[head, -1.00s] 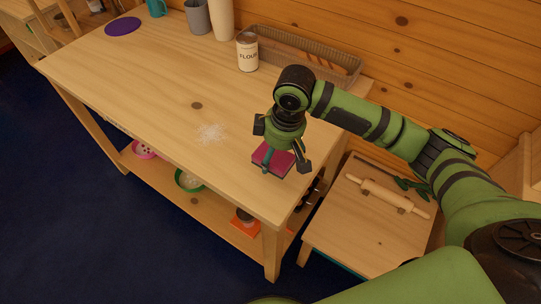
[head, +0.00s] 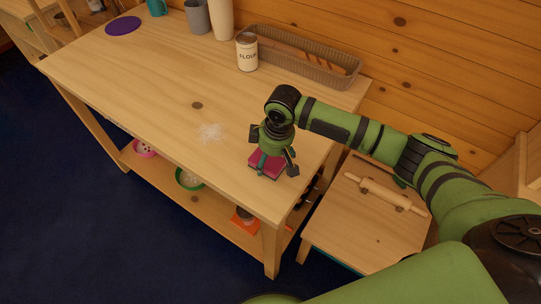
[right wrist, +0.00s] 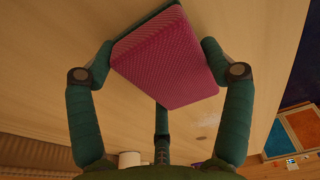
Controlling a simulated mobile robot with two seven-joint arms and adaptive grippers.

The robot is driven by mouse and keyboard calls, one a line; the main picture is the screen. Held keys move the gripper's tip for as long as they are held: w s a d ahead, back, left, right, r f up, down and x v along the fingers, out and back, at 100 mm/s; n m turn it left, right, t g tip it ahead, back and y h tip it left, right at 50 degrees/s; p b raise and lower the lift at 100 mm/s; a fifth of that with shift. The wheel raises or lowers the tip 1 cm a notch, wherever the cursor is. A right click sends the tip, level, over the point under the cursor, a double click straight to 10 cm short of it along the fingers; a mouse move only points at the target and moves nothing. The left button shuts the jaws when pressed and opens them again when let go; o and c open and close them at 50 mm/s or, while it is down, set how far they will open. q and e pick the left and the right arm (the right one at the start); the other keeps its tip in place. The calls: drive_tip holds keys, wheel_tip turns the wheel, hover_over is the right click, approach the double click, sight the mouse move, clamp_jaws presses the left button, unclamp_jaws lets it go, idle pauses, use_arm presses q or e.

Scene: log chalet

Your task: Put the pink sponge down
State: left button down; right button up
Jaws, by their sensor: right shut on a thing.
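The pink sponge (head: 265,171) is at the right end of the wooden table (head: 165,90), under my right gripper (head: 272,162). In the right wrist view the sponge (right wrist: 172,62) fills the space between the fingers, with its pink mesh face toward the camera. My right gripper is shut on it, with fingers at both sides. The sponge is at or very close to the tabletop; I cannot tell whether it touches. My left gripper is not in view.
A white powder patch (head: 210,132) lies left of the gripper. A flour tin (head: 247,52) and a wicker basket (head: 318,66) with bread stand at the back. A lower side table (head: 365,230) holds a rolling pin (head: 386,193). The table's middle is otherwise clear.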

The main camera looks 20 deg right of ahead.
sight(276, 160)
drive_tip(key=shift+s+f, duration=0.25)
drive_tip(key=shift+f, duration=0.15)
drive_tip(key=o, duration=0.9)
drive_tip(key=shift+f, duration=0.2)
drive_tip(key=shift+o, duration=0.2)
drive_tip(key=shift+w+f, duration=0.1)
drive_tip(key=shift+w+r, duration=0.1)
drive_tip(key=shift+r, duration=0.4)
wheel_tip(276, 160, up, 13)
drive_tip(key=s+d+b, duration=0.1)
drive_tip(key=shift+s+f, duration=0.15)
drive_tip(key=shift+f, duration=0.05)
